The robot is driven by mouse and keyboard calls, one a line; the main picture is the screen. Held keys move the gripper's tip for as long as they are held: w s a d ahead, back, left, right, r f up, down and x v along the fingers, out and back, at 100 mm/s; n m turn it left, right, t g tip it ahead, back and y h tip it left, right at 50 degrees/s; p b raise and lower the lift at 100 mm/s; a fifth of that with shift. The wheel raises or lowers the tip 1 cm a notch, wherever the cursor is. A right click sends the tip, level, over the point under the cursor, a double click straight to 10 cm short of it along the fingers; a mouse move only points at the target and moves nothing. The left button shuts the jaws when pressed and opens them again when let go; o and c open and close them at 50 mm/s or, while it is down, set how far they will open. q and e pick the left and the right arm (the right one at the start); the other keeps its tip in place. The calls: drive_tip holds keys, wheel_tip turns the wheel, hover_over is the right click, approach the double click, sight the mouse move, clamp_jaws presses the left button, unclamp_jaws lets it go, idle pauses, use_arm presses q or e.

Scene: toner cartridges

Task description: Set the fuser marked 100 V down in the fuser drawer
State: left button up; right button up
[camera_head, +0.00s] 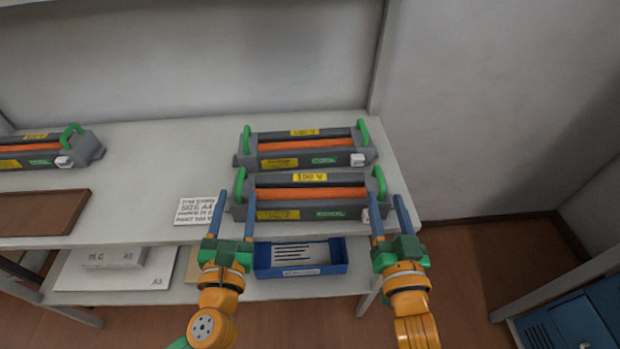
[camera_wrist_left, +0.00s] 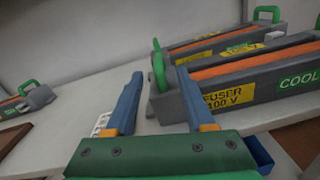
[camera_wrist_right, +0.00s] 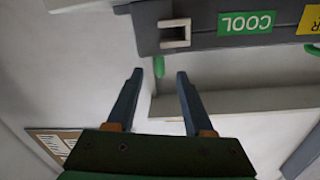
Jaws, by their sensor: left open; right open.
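The fuser marked 100 V (camera_head: 310,178) is a long grey unit with an orange roller and a green handle at each end. It lies at the table's front edge; the left wrist view shows its yellow FUSER 100 V label (camera_wrist_left: 228,97). My left gripper (camera_head: 235,205) is open and empty by its left end, one finger overlapping the unit in view. My right gripper (camera_head: 387,197) is open and empty by its right end; in the right wrist view a fuser's green COOL label (camera_wrist_right: 246,23) is beyond the fingers. I cannot identify the fuser drawer for certain.
A similar fuser (camera_head: 305,147) lies close behind, its voltage unclear; another (camera_head: 45,152) is at far left. A printed card (camera_head: 196,210) and brown board (camera_head: 40,213) lie on the table. A blue tray (camera_head: 300,270) is on the lower shelf. A blue cabinet (camera_head: 575,318) stands at lower right.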

sight(240, 186)
use_arm(q)
drive_tip(key=shift+s+r, duration=0.4)
drive_tip(key=shift+s, duration=0.45)
use_arm(e)
drive_tip(key=shift+s+r, duration=0.4)
drive_tip(key=shift+s, duration=0.45)
use_arm(q)
drive_tip(key=w, duration=0.7)
drive_tip(key=shift+w+a+f, duration=0.1)
drive_tip(key=shift+w+f, duration=0.05)
drive_tip(key=shift+w, duration=0.1)
use_arm(e)
drive_tip(key=w, duration=0.7)
drive_tip(key=shift+w+a+f, duration=0.15)
drive_tip(key=shift+w, duration=0.1)
use_arm(q)
clamp_jaws()
use_arm(e)
clamp_jaws()
